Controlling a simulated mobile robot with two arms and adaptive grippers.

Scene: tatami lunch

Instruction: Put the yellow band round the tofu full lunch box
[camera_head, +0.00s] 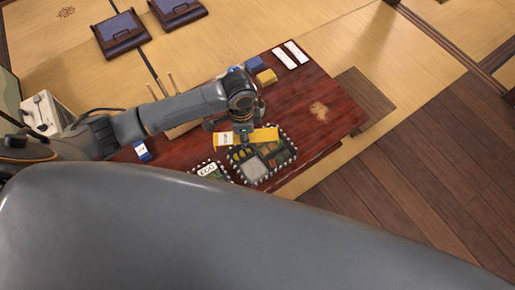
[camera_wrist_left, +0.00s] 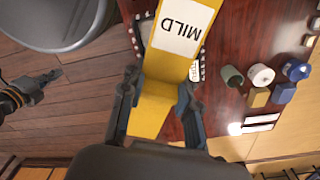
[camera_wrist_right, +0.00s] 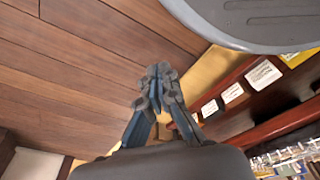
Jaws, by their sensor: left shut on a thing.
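The yellow band (camera_head: 265,135) has a white label that reads MILD in the left wrist view (camera_wrist_left: 175,27). My left gripper (camera_wrist_left: 160,95) is shut on the band, with one finger on each side. In the head view my left gripper (camera_head: 243,132) holds it over the far edge of a lunch box (camera_head: 292,155) with a dark, white-dotted rim and a pale block inside. Another box (camera_head: 228,181) has a label that seems to read EGG. My right gripper (camera_wrist_right: 157,88) looks shut and empty in the right wrist view, over the wooden floor.
The dark red table (camera_head: 335,130) is bare on its right side. Blue and yellow blocks (camera_head: 265,77) and white strips (camera_head: 290,55) lie at its far end. Cups and rolls (camera_wrist_left: 262,75) show in the left wrist view. White cards (camera_wrist_right: 232,92) stand along a table edge.

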